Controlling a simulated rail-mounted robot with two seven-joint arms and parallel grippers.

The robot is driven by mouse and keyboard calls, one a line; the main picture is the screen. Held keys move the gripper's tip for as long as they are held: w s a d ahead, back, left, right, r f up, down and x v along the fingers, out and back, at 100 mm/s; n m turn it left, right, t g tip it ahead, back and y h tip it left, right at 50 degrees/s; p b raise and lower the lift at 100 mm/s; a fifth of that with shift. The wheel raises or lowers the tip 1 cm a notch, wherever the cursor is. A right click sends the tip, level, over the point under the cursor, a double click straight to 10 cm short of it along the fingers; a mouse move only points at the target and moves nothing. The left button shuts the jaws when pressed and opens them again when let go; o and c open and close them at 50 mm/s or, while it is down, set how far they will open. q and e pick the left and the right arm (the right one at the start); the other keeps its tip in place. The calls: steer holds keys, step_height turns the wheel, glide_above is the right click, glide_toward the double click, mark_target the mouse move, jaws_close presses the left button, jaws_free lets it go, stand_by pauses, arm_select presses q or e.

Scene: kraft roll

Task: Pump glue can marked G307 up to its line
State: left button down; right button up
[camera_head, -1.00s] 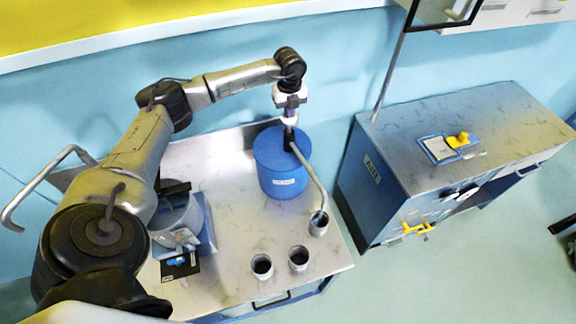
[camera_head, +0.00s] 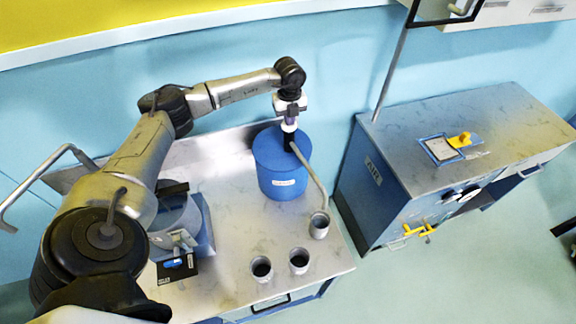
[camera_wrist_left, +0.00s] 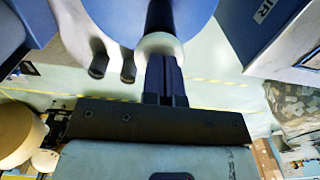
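A blue drum (camera_head: 280,178) with a pump stands on the marble-topped bench. My left gripper (camera_head: 291,114) is upright above the drum, its fingers close together, with their tips at the white pump knob (camera_head: 289,127). In the left wrist view the fingers (camera_wrist_left: 166,75) look shut, and the wider knob (camera_wrist_left: 160,45) is just beyond them. A grey spout (camera_head: 311,177) runs from the pump down to a grey can (camera_head: 319,226). Two more grey cans, a middle one (camera_head: 299,260) and a left one (camera_head: 261,268), stand in front. Can markings and fill levels are unreadable. My right gripper is not in view.
A grey pot (camera_head: 178,218) and a small black-and-blue device (camera_head: 178,267) are at the bench's left. A separate blue cabinet (camera_head: 372,187) with a marble top stands across a gap at right. The bench between pot and drum is clear.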

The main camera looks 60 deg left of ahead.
arm_select(q)
step_height(320, 180, up, 8)
steer(key=p, duration=0.6)
stand_by(0.4)
stand_by(0.4)
steer(key=shift+f, duration=0.15)
